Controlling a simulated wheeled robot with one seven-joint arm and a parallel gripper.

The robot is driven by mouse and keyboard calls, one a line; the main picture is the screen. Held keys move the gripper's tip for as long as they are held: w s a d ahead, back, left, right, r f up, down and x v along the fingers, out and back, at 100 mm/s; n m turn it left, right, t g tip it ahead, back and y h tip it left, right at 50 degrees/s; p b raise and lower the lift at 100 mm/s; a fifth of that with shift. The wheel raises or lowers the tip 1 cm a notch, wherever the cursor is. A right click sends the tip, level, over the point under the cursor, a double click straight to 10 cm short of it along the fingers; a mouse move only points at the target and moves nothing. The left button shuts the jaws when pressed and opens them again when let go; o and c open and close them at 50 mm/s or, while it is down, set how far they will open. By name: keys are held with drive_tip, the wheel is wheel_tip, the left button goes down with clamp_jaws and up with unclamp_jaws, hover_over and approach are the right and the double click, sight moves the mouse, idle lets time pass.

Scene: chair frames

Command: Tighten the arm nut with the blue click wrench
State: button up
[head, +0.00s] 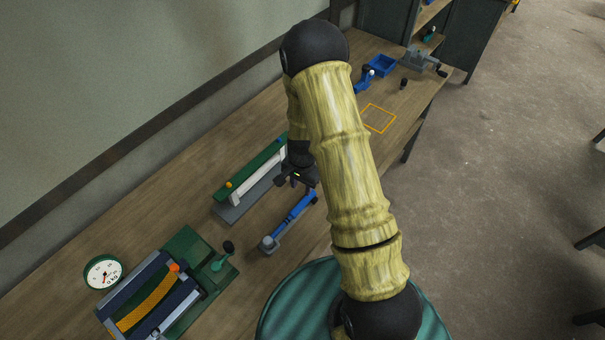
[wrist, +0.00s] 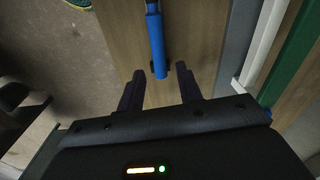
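A blue wrench (head: 297,211) with a grey head lies on the wooden bench, its head toward the bottom left of the head view. Its blue handle (wrist: 157,45) also shows in the wrist view, with the handle's end close to the gap between my fingertips. My gripper (head: 298,180) is over the bench near that handle end. In the wrist view my gripper (wrist: 160,70) is open, its dark fingers apart with nothing clasped between them. A green and white frame on a grey base (head: 246,194) stands beside the wrench, with an orange knob at one end. I cannot make out the arm nut.
A dial (head: 103,272) and a green fixture (head: 205,248) with a dark-knobbed handle stand at the lower left. An orange square outline (head: 379,118), a blue bin (head: 382,66), a blue item (head: 364,80) and a grey vise (head: 424,60) are farther along. The wall runs behind the bench.

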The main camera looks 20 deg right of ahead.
sight(302, 202)
drive_tip(key=shift+w+d+f+m+p, duration=0.1)
drive_tip(key=shift+d+f+m+p, duration=0.05)
drive_tip(key=shift+f+m+p, duration=0.7)
drive_tip(key=shift+f, duration=0.2)
wheel_tip(302, 202, down, 8)
drive_tip(key=b, duration=0.6)
drive_tip(key=shift+f, duration=0.15)
drive_tip(key=shift+r, duration=0.2)
drive_tip(key=shift+c, duration=1.4)
clamp_jaws()
drive_tip(key=shift+r+p, duration=1.95)
drive_tip(key=shift+r, duration=0.65)
drive_tip(key=shift+f+n, duration=0.1)
drive_tip(key=shift+n, duration=0.15)
